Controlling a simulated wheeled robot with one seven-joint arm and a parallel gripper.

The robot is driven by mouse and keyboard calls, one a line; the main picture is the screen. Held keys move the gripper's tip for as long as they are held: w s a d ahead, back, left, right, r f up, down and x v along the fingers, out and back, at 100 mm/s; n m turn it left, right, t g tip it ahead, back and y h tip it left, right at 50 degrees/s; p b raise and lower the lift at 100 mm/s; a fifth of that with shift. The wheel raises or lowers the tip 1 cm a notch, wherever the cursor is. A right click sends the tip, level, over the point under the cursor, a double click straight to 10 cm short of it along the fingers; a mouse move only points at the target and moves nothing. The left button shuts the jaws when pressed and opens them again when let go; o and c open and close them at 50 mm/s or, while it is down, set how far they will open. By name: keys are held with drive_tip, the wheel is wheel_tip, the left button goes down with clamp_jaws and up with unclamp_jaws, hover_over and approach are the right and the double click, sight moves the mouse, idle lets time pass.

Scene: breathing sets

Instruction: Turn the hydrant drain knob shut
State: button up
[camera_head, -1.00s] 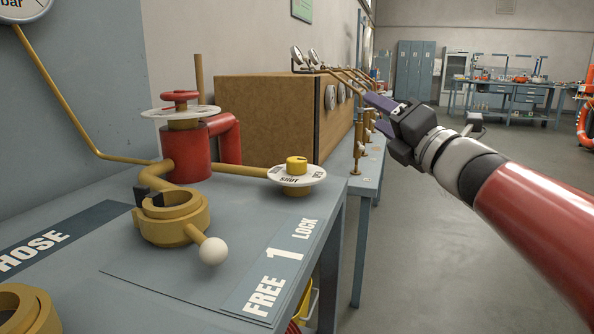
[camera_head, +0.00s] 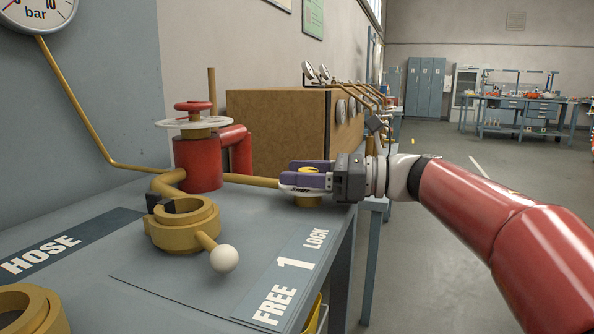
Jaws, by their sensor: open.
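The drain knob (camera_head: 308,170) is a small yellow knob at the end of the brass pipe, near the bench's right edge. My gripper (camera_head: 296,177) reaches in from the right with its purple fingers on either side of the knob, open around it. The fingers cover most of the white dial plate under the knob, so its marks cannot be read. The red hydrant body (camera_head: 196,164) stands to the left, with a red handwheel (camera_head: 193,107) over a white disc on top.
A brass coupling ring (camera_head: 181,229) with a white ball-ended lever (camera_head: 224,258) sits in front on the grey bench (camera_head: 130,292). A brown wooden box (camera_head: 277,130) stands close behind my gripper. Open floor lies right.

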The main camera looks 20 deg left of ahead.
drive_tip(key=shift+a, duration=0.45)
drive_tip(key=c, duration=1)
